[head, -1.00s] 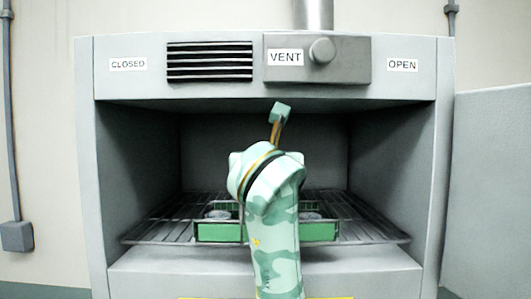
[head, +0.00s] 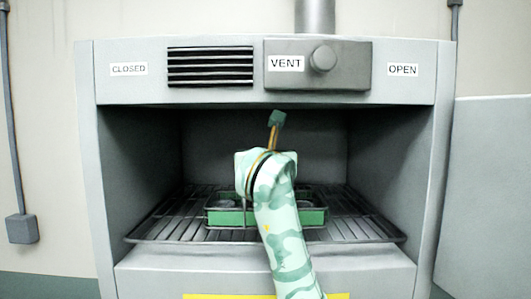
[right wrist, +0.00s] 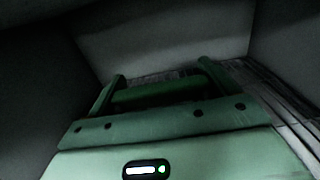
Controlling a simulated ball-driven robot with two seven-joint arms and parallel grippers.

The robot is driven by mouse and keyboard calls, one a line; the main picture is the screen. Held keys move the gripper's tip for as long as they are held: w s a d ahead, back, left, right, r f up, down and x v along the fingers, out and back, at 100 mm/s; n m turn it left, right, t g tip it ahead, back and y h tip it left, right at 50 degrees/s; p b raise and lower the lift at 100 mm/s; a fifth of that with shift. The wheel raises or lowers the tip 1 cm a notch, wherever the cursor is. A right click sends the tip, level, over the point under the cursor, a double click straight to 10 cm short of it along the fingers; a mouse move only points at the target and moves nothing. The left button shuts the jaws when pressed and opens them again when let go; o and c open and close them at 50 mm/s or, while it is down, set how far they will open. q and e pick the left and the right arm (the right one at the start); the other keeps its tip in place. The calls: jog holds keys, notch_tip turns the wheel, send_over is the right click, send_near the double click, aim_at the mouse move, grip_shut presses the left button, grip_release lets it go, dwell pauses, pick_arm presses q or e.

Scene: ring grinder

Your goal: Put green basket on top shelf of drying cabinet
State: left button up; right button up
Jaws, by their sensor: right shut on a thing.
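The drying cabinet (head: 110,170) stands open, with a wire shelf (head: 165,228) inside. The green basket (head: 311,217) is in the cabinet at the height of this shelf, holding round grey items. I cannot tell whether it touches the wires. My right arm reaches in over the basket's front and hides its middle. My left gripper is not in view.
Cabinet walls close in on both sides and a top panel with a vent knob (head: 323,60) hangs above the opening. The open door (head: 490,190) stands at the right. Bare wire shelf shows on both sides of the basket.

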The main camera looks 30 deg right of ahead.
jog(key=shift+f, duration=0.15)
jog(key=o, duration=1.5)
jog(key=shift+o, duration=0.2)
jog(key=b+v, duration=0.4)
jog(key=v, duration=0.8)
jog(key=shift+d, duration=0.1)
